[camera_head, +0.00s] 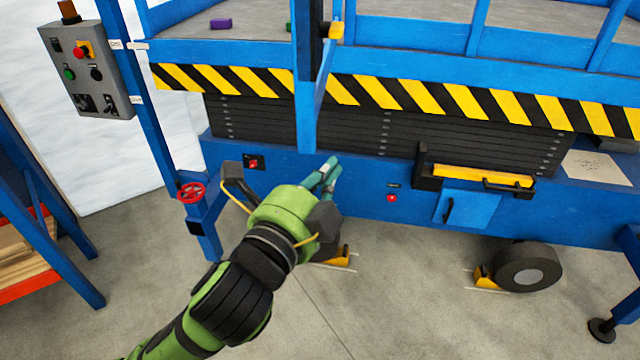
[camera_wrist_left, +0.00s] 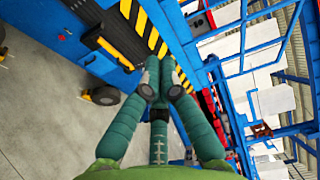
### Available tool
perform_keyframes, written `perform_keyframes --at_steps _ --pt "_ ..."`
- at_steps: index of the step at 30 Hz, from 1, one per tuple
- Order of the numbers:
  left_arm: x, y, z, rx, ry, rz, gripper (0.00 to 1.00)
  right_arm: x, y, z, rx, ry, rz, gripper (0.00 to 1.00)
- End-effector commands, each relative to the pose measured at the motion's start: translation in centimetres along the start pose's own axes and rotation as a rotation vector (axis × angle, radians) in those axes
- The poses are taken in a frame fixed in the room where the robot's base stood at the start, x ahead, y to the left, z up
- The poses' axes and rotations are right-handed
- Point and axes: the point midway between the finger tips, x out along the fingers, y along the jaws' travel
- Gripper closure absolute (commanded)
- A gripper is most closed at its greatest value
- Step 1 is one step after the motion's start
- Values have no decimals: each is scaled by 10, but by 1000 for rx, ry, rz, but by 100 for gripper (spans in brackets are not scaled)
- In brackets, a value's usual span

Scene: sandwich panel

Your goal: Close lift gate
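The lift gate (camera_head: 326,72) is a blue frame seen almost edge-on at the front of the lift platform, apparently swung outward beside a blue post (camera_head: 306,120). A yellow part (camera_head: 336,31) sits near its top. My left gripper (camera_head: 331,168) has teal fingers and is below the gate's lower end, in front of the blue lift base. In the left wrist view the fingertips (camera_wrist_left: 160,66) come together with nothing visible between them. Whether they touch the lift cannot be told. My right gripper is not in view.
A grey control box (camera_head: 88,70) and a red handwheel (camera_head: 191,192) are at the left. A yellow-and-black striped edge (camera_head: 455,100) runs along the platform. A wheel (camera_head: 528,268) with a yellow chock (camera_head: 486,277) stands below. The concrete floor in front is mostly clear.

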Motion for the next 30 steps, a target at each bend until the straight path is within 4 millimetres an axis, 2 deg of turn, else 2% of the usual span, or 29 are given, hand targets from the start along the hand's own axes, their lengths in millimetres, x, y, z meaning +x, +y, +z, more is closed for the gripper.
perform_keyframes --at_steps 1,3,11,15,19,30 --pt "6 6 -1 0 2 -6 100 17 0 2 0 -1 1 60" --pt "24 2 0 1 -1 -1 100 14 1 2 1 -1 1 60" --pt "79 3 0 -1 0 0 100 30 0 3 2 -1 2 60" --pt "72 2 21 2 -3 0 100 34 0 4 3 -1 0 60" --pt "68 2 33 -1 -1 1 100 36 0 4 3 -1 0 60" --pt "65 0 37 -1 1 1 100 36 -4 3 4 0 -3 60"
